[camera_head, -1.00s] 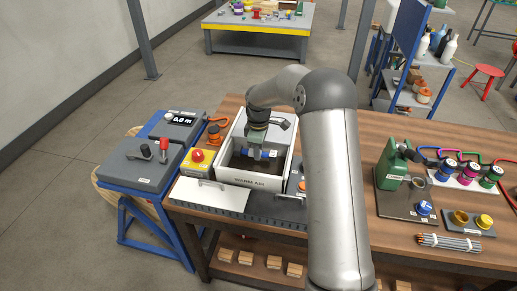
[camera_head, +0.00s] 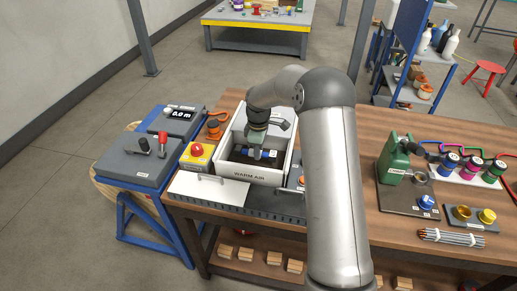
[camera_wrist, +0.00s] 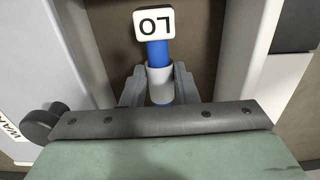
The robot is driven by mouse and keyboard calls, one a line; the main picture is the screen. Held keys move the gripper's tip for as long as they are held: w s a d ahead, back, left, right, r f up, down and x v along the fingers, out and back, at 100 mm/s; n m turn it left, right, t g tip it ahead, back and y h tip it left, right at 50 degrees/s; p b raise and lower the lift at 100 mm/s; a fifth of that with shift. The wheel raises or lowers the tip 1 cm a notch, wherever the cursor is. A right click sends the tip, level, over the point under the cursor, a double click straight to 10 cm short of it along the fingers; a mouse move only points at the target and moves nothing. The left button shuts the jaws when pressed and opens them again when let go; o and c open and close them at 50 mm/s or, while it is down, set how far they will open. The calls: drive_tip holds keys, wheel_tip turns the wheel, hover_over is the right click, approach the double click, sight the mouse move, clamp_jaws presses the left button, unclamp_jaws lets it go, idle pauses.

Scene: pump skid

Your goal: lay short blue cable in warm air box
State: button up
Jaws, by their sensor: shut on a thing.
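The warm air box (camera_head: 248,176) is a white open-topped box on the wooden bench, with "WARM AIR" on its front wall. My gripper (camera_head: 256,155) is inside its opening, low between the walls. In the wrist view the blue cable (camera_wrist: 158,52) has a grey sleeve between the fingers (camera_wrist: 158,85) and a white tag reading "LO" at one end. The brown box floor shows beneath it. Whether the cable touches the floor I cannot tell.
A yellow box with a red button (camera_head: 197,155) stands left of the warm air box. A white panel with a handle (camera_head: 209,189) lies in front. An orange item (camera_head: 214,126) is behind left. A green machine (camera_head: 395,160) stands to the right, past my arm.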

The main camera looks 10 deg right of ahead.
drive_tip(key=shift+f+b, duration=0.75)
drive_tip(key=shift+f, duration=0.6)
drive_tip(key=o, duration=0.9)
drive_tip(key=shift+o, duration=0.2)
wheel_tip(320, 180, up, 18)
drive_tip(key=b, duration=0.1)
drive_tip(key=shift+f, duration=0.25)
